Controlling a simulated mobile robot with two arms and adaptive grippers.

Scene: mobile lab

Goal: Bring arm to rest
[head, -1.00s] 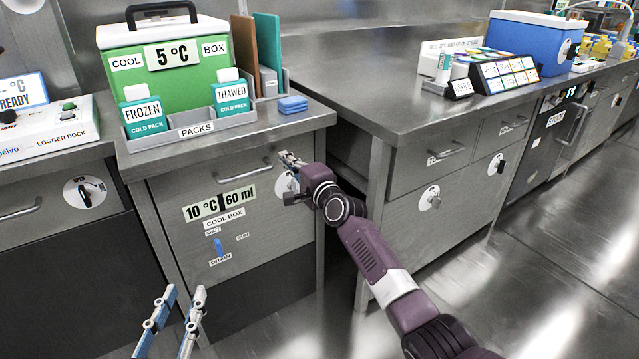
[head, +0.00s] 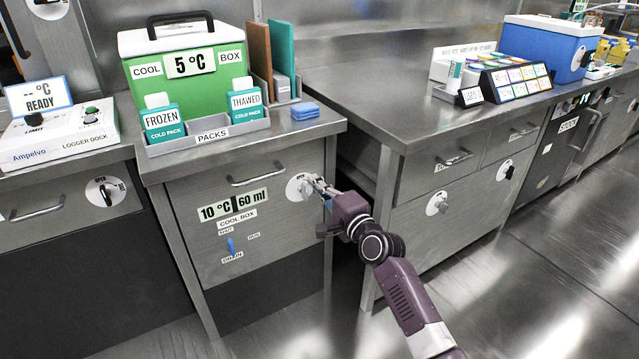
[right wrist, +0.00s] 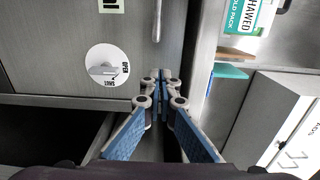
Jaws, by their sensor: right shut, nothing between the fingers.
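My right gripper (head: 314,182) is in front of the cool box drawer's grey front (head: 200,266), at the right side of the round lock dial (head: 298,188). In the right wrist view its blue fingers (right wrist: 162,76) are shut with nothing between them. The dial (right wrist: 107,66) stands apart, left of the fingertips there. My purple right arm (head: 400,290) reaches in from the bottom. My left gripper is not in view.
A green cool box (head: 180,80) and a grey packs tray (head: 208,132) stand on the counter above. A right-hand bench (head: 400,135) stands beside the arm. Open floor (head: 510,290) lies at right.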

